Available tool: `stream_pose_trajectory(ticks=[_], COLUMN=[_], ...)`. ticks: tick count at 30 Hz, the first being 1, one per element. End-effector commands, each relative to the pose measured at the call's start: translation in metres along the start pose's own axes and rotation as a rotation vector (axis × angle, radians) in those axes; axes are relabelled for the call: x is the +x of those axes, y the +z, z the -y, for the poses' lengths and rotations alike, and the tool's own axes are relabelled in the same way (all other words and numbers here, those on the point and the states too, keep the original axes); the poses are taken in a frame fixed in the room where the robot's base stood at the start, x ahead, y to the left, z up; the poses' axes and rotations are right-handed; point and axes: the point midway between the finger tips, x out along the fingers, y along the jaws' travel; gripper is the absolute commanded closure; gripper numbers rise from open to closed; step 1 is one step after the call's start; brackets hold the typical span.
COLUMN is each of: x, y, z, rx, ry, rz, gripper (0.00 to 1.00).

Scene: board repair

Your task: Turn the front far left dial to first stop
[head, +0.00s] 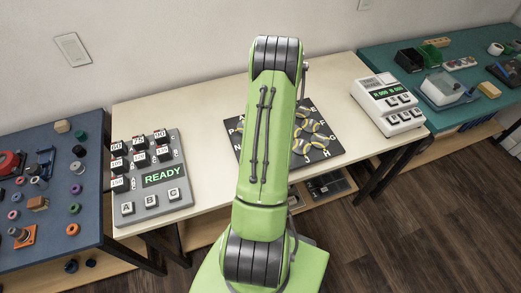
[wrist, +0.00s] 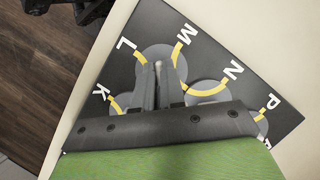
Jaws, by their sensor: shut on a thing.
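The black dial board (head: 326,151) lies on the pale bench, with my arm across its middle in the head view. Several round grey dials with yellow arcs show on its right part. In the wrist view the board (wrist: 151,17) has white letters K, L, M, N and P along its edges. My gripper (wrist: 165,72) is shut on the handle of the grey dial (wrist: 148,57) between L and M. A yellow arc runs from this dial toward M. My fingers hide much of the handle, so its exact angle is hard to tell. The gripper is hidden in the head view.
A grey panel (head: 178,197) with READY on its display and lettered keys is left on the bench. A white keypad device (head: 397,117) stands at right. A blue table (head: 85,238) with small parts is at left, a teal table (head: 470,113) at right.

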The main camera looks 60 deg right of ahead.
Motion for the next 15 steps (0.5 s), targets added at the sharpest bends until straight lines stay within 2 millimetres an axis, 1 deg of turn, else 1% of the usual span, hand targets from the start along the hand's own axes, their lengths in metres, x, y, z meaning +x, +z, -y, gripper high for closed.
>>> stream_pose_trajectory(ticks=[10, 11, 15], x=[-0.0007, -0.0007, -0.0005], y=[-0.0009, -0.0009, -0.0007], z=[0.0002, 0.0002, 0.0001], rx=[0.004, 0.004, 0.004], ry=[-0.002, -0.002, -0.002], rz=[-0.004, -0.004, -0.003], gripper=[1.0, 0.89, 0.68])
